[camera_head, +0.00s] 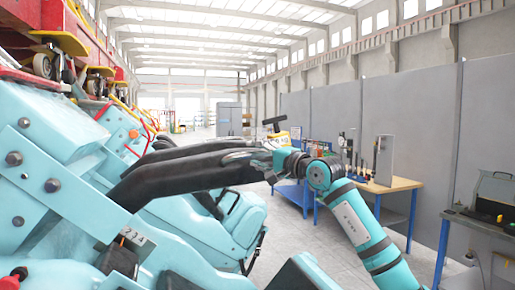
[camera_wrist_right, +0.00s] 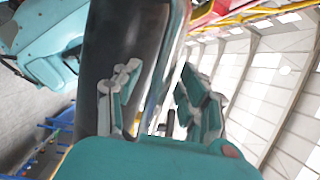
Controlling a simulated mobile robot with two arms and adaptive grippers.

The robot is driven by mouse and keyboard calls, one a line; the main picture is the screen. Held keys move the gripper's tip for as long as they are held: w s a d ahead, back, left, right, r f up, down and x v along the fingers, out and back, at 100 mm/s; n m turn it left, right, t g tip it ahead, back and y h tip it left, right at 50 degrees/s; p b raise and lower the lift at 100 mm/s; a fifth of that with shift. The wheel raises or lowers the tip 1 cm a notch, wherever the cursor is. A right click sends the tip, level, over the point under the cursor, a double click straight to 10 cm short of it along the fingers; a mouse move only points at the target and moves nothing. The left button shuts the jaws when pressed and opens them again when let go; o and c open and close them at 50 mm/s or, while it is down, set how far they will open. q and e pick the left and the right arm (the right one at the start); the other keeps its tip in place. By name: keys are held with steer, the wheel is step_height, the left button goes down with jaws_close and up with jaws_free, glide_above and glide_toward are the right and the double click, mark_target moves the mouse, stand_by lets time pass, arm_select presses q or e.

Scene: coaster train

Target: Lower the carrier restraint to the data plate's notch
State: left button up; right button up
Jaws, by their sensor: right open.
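The carrier restraint (camera_head: 190,166) is a thick black padded bar, raised and running from the light-blue carrier at left toward the right. A small pale data plate (camera_head: 135,236) with dark digits sits on the carrier near the bar's base. I cannot make out its notch. My right gripper (camera_head: 272,160) is at the bar's outer end, fingers apart. In the right wrist view the black bar (camera_wrist_right: 112,45) passes behind the left finger, and the open right gripper (camera_wrist_right: 160,100) has a narrow strip of the restraint between its fingers. Contact is unclear. My left gripper is out of view.
More light-blue carriers (camera_head: 225,225) stand behind and below the bar. A blue workbench (camera_head: 395,186) with tools is at right, and a dark bench with a case (camera_head: 490,198) is at far right. Grey floor (camera_head: 310,245) is open between them.

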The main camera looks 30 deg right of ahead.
steer(key=shift+w, duration=0.15)
jaws_close()
steer(key=shift+f, duration=0.1)
stand_by(0.3)
